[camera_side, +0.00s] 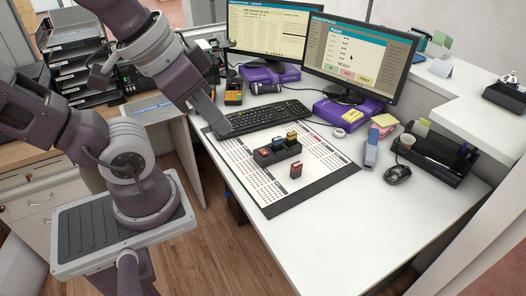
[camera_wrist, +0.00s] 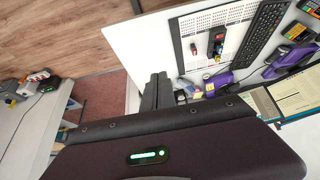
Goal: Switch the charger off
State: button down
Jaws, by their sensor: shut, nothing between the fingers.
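A black block with several bays, which looks like the charger (camera_side: 280,153), sits on the printed desk mat (camera_side: 262,184). Red, blue and yellow pieces stand in its bays. A loose red piece (camera_side: 296,169) stands on the mat in front of it. In the wrist view the charger (camera_wrist: 212,46) and the red piece (camera_wrist: 196,49) are small, beyond my fingers. The charger's switch and any light are too small to make out. My gripper (camera_side: 216,127) is shut and empty, above the left end of the keyboard, left of and apart from the charger. Its fingers also show in the wrist view (camera_wrist: 158,88).
A keyboard (camera_side: 265,117) lies behind the charger. Two monitors (camera_side: 357,58) stand on purple bases. A stapler-like blue item (camera_side: 371,150), a mouse (camera_side: 397,174) and a black organizer (camera_side: 435,153) are at the right. The front right of the desk (camera_side: 380,220) is clear.

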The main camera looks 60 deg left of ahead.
jog(key=w+a+g+y, duration=0.15)
jog(key=w+a, duration=0.35)
jog(key=w, duration=0.7)
jog(key=g+h, duration=0.2)
jog(key=g, duration=0.2)
send_over(266, 154)
notch_tip(266, 154, down, 28)
jog(key=r, duration=0.1)
jog(key=shift+y, duration=0.25)
notch_tip(266, 154, down, 6)
jog(key=shift+f, duration=0.8)
jog(key=shift+f, duration=0.65)
jog(key=shift+a+r, duration=0.1)
jog(key=shift+r, duration=3.4)
